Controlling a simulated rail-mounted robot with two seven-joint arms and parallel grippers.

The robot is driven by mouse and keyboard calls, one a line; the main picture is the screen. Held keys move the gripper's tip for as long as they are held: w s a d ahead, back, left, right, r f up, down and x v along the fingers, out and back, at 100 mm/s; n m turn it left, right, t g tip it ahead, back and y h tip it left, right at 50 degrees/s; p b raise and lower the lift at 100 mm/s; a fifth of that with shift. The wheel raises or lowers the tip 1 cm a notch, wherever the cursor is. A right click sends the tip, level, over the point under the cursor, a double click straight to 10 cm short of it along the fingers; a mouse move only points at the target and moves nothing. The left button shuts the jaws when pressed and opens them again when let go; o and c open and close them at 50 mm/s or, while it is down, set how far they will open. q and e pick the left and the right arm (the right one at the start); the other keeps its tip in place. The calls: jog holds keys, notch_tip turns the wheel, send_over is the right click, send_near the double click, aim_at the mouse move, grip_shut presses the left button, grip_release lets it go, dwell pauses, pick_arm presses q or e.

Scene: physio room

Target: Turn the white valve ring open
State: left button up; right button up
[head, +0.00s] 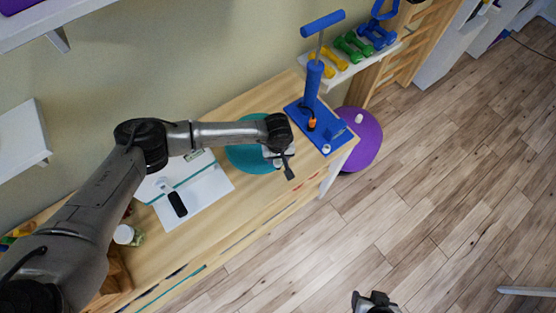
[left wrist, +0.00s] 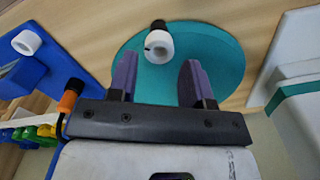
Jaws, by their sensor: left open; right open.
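A white ring (left wrist: 159,47) with a black stub behind it sits on a round teal cushion (left wrist: 215,50) in the left wrist view. In the head view the teal cushion (head: 243,158) lies on the wooden bench, partly hidden by my left arm. My left gripper (head: 281,163) is over the cushion's right side. In the left wrist view its two fingers (left wrist: 160,72) are apart and empty. The ring shows between and just beyond their tips; I cannot tell the exact gap. My right gripper (head: 375,302) is at the bottom edge of the head view, mostly cut off, away from the bench.
A blue pump (head: 312,85) stands on the bench's right end; another white ring (head: 326,149) is on its base. A purple ball (head: 366,140) is beyond that end. A white board (head: 205,185), a black-handled item (head: 177,203) and a jar (head: 124,234) lie left. Dumbbells (head: 352,46) line a shelf.

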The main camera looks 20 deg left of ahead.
aim_at(278, 161)
pick_arm(q)
jog(key=shift+f, duration=1.95)
jog(key=c, duration=0.6)
